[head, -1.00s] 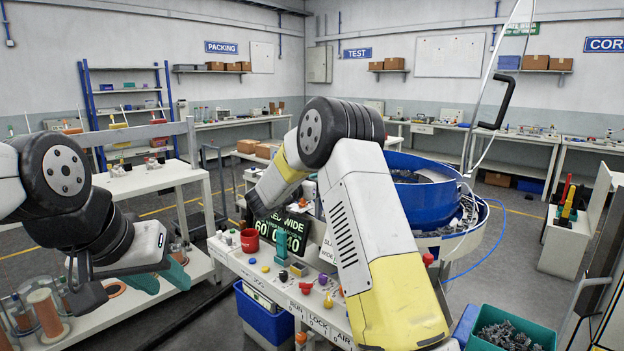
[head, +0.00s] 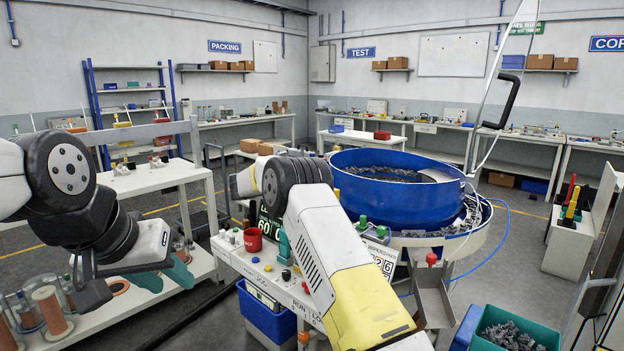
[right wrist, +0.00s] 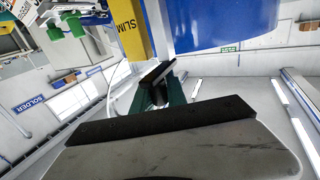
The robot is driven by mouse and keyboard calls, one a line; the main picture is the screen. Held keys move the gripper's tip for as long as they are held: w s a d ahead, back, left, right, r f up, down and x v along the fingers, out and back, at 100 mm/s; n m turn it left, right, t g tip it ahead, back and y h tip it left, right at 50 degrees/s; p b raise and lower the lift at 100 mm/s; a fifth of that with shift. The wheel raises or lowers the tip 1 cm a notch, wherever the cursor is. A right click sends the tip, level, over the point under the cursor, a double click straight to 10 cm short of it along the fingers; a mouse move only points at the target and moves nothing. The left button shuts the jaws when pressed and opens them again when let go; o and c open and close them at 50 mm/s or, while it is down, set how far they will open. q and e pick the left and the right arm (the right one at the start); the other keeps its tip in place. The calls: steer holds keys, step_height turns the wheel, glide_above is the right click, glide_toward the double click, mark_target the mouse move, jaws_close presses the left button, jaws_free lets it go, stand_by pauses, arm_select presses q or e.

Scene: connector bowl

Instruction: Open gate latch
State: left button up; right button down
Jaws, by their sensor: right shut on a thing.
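In the right wrist view my right gripper (right wrist: 160,95) is shut on a dark green piece (right wrist: 177,92), which looks like the latch handle. One black pad lies across the front and the other shows small behind it. A yellow plate lettered SLIM (right wrist: 130,35) is just beyond. In the head view the right arm reaches over the console, and I cannot make out its gripper or the latch there. My left gripper (head: 105,285) hangs at the left, apart from the console. Whether its jaws are open is unclear.
A large blue bowl (head: 390,205) with metal parts stands behind the console (head: 255,270). A red cup (head: 252,239) and knobs stand on the console. A green bin of parts (head: 512,335) is at the lower right. Spools (head: 50,310) are below my left arm.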

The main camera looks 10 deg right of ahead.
steer(key=shift+d, duration=0.1)
steer(key=c, duration=1.3)
jaws_free()
steer(key=a, duration=0.2)
steer(key=s+a, duration=0.1)
steer(key=a, duration=0.4)
steer(key=shift+s+a, duration=0.2)
steer(key=shift+a, duration=0.15)
